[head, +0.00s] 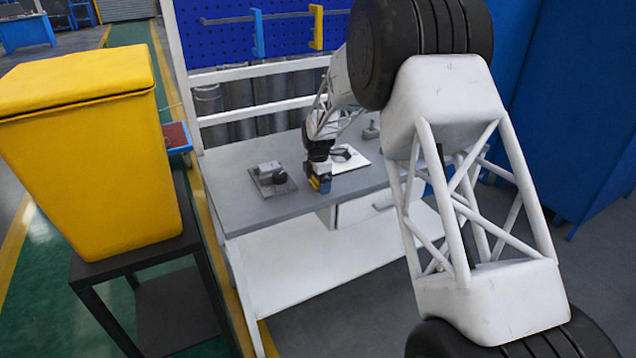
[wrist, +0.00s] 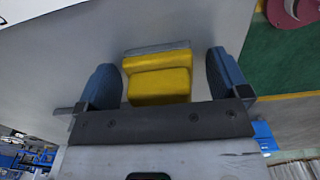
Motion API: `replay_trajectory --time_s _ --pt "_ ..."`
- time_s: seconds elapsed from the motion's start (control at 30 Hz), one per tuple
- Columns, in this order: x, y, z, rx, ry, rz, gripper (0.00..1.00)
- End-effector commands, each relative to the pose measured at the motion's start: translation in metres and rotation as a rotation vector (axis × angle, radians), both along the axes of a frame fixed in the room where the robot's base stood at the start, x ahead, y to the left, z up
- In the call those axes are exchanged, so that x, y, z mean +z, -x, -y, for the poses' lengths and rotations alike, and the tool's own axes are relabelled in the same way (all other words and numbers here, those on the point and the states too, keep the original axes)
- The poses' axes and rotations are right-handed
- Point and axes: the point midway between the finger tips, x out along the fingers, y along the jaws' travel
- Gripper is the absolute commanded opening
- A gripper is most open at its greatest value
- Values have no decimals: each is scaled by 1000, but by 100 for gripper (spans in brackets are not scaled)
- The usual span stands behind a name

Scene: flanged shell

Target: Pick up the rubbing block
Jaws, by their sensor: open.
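The rubbing block (wrist: 160,82) is yellow with a grey strip along its far side. In the wrist view it sits between the two blue fingers of my gripper (wrist: 161,66), with a gap on each side. The gripper is open. The dark palm bar hides the block's near end. In the head view my gripper (head: 319,182) points down at the front edge of the grey workbench (head: 290,207). A small yellow patch shows there at the fingers, but I cannot tell block from finger.
A grey plate with a dark part (head: 271,179) lies left of my gripper on the bench. A white sheet (head: 350,158) with a dark item lies behind it. A yellow bin (head: 90,150) stands at left on a dark stand. A blue pegboard (head: 225,35) rises behind.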

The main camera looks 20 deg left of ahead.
Motion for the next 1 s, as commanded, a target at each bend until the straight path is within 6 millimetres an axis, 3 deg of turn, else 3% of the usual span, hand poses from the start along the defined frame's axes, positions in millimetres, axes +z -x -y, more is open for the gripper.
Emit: replay_trajectory --time_s 0.37,0.73,1.0 --pt "0 0 0 0 0 0 94" --pt "0 0 0 0 0 0 38" --pt "1 0 0 0 0 0 38"
